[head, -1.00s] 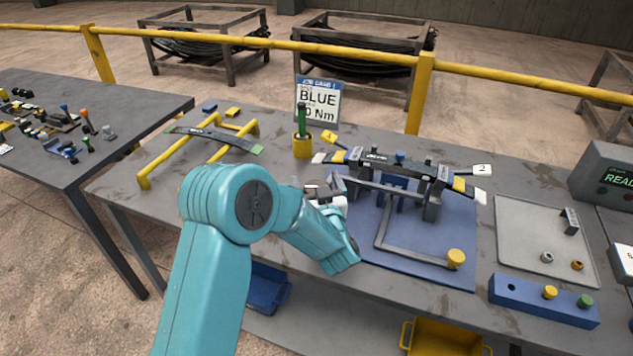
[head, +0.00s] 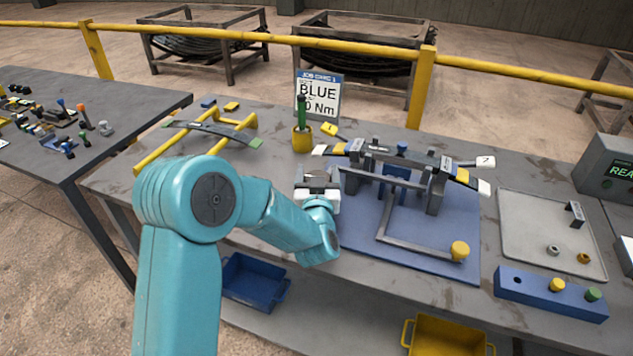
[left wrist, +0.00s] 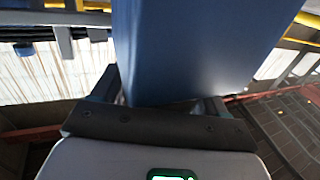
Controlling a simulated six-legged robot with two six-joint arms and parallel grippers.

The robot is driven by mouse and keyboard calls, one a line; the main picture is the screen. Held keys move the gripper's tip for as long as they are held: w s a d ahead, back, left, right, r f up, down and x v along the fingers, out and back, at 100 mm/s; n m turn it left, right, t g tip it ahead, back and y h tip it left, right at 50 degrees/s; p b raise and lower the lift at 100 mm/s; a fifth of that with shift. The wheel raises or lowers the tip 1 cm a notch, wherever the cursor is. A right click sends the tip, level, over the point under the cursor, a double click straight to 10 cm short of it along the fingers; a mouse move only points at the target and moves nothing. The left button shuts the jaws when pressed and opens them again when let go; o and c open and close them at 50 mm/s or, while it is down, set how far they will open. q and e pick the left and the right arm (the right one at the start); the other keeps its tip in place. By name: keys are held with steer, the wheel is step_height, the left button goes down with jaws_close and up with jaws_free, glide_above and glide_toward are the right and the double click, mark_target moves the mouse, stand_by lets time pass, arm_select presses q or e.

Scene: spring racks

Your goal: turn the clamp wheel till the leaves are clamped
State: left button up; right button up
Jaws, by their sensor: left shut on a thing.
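The leaves (head: 461,176) are dark strips with yellow and white ends, lying across the grey clamp fixture (head: 436,195) on a blue base plate (head: 430,255). A white tag (head: 481,162) at their right seems to read 7. My left gripper (head: 318,180) is at the fixture's left side, partly hidden by its own wrist. In the left wrist view its dark fingers (left wrist: 162,100) close around a broad blue part (left wrist: 185,50). I cannot make out the clamp wheel's shape or tell whether this part belongs to it. My right gripper is not in view.
A grey crank bar with a yellow knob (head: 459,250) lies over the plate's front. A yellow cup (head: 302,139) and a BLUE sign (head: 318,98) stand behind. At the right are a grey tray (head: 515,220) and a blue block (head: 525,290).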

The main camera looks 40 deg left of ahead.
arm_select(q)
steer(key=m+t+h+b, duration=0.1)
steer(key=h+b, duration=0.1)
steer(key=b, duration=0.1)
steer(key=m+t+h+b, duration=0.1)
steer(key=m+h+b, duration=0.1)
steer(key=h, duration=0.1)
steer(key=m+h+b, duration=0.2)
steer(key=b, duration=0.1)
steer(key=shift+d+f+t+b, duration=0.2)
steer(key=shift+f+t+b, duration=0.1)
steer(key=shift+f+t, duration=0.1)
steer(key=shift+w+r+m+h+b, duration=0.15)
steer(key=shift+m+h+b, duration=0.25)
steer(key=shift+h, duration=0.5)
steer(key=shift+d+r+m+h, duration=0.15)
steer(key=shift+m+h, duration=0.55)
steer(key=shift+h, duration=0.2)
steer(key=shift+d+m+h, duration=0.1)
steer(key=shift+m+h, duration=0.4)
steer(key=shift+h, duration=0.3)
steer(key=shift+r+h, duration=0.1)
steer(key=shift+h, duration=0.2)
steer(key=o, duration=1)
steer(key=shift+c, duration=0.2)
steer(key=s+a, duration=0.2)
steer(key=s, duration=1.4)
steer(key=shift+a+b, duration=0.15)
steer(key=shift+b, duration=0.15)
